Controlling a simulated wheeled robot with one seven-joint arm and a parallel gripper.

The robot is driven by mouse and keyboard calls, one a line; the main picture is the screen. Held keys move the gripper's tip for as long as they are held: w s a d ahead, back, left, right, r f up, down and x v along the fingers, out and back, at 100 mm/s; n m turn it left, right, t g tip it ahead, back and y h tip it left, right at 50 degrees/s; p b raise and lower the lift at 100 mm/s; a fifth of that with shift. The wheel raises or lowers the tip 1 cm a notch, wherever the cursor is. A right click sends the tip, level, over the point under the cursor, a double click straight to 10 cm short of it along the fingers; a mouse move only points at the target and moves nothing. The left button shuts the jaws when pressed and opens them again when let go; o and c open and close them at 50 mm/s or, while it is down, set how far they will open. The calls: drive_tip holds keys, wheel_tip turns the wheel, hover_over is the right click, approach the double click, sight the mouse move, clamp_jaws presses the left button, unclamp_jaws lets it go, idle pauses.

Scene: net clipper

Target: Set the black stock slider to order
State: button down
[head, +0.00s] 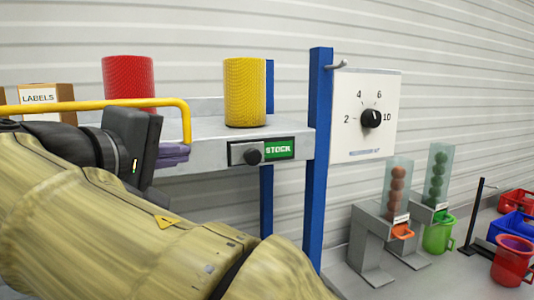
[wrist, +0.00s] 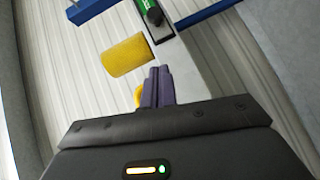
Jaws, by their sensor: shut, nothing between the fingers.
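The stock slider is a dark plate (head: 235,152) on the front edge of the grey shelf. In the wrist view the knob (wrist: 154,17) and part of the green label (wrist: 143,4) show at the top. My gripper (head: 187,150) has purple fingers, shut and empty, in front of the shelf and left of the slider, apart from the knob. In the wrist view the fingers (wrist: 159,72) point up toward the slider, short of it.
A yellow roll (head: 245,92) and a red roll (head: 128,80) stand on the shelf (head: 203,130). A yellow rail (head: 150,103) runs near my gripper. A blue post (head: 319,150) stands right of the slider. A dial (head: 371,118) is on a white panel beyond it.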

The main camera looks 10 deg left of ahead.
drive_tip(key=p, duration=0.3)
approach(233, 155)
drive_tip(key=w, duration=0.2)
drive_tip(key=w+d, duration=0.1)
drive_tip(key=w+d+p, duration=0.1)
drive_tip(key=w+d, duration=0.1)
drive_tip(key=shift+d+f, duration=0.1)
drive_tip(key=shift+f, duration=0.2)
drive_tip(key=shift+w+f, duration=0.1)
drive_tip(key=shift+f, duration=0.05)
